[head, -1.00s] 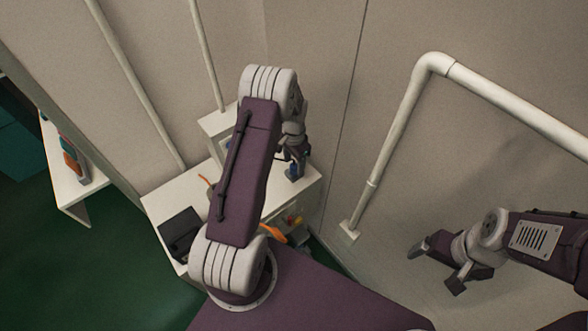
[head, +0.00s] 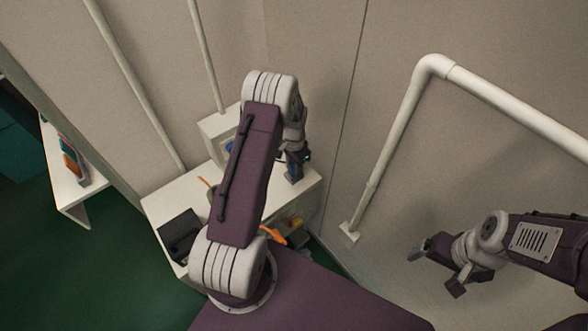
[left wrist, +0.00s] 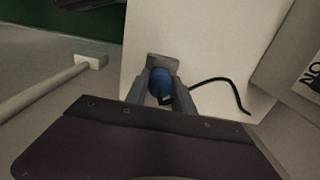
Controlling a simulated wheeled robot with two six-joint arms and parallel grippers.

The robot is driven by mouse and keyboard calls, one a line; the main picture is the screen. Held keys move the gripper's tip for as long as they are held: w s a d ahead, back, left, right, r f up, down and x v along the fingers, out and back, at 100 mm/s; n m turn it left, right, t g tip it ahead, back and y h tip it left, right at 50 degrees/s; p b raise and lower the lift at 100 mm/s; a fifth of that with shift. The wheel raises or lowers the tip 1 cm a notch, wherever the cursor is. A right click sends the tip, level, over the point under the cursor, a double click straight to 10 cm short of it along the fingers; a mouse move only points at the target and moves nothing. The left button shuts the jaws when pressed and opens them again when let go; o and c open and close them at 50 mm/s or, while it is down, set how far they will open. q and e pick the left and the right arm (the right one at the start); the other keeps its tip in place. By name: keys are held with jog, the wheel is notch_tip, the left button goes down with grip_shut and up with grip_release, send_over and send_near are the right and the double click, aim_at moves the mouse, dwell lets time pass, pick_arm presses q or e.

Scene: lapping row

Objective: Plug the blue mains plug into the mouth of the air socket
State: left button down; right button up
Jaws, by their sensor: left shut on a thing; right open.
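The blue mains plug (left wrist: 159,84) sits between the two fingers of my left gripper (left wrist: 161,92) in the left wrist view, and the gripper is shut on it. A black cable (left wrist: 222,82) curves away to the right. A grey square piece (left wrist: 163,62) shows just beyond the plug; I cannot tell whether they touch. In the head view my left gripper (head: 296,160) is over the right end of the white table, partly hidden by its arm. A blue round part on the white box (head: 215,128) may be the air socket, mostly hidden. My right gripper (head: 436,269) is open and empty.
The white table (head: 165,198) carries a black tray (head: 180,232) at its left. Orange items (head: 273,237) show below its front edge. A thick white pipe (head: 402,135) runs along the right wall. A second white bench (head: 72,203) stands at far left.

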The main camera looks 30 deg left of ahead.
pick_arm(q)
jog(key=r, duration=0.3)
jog(key=s+d+r, duration=0.1)
jog(key=shift+r, duration=0.15)
jog(key=s+d+r, duration=0.6)
jog(key=s+d, duration=0.1)
jog(key=shift+s, duration=0.25)
jog(key=shift+d, duration=0.1)
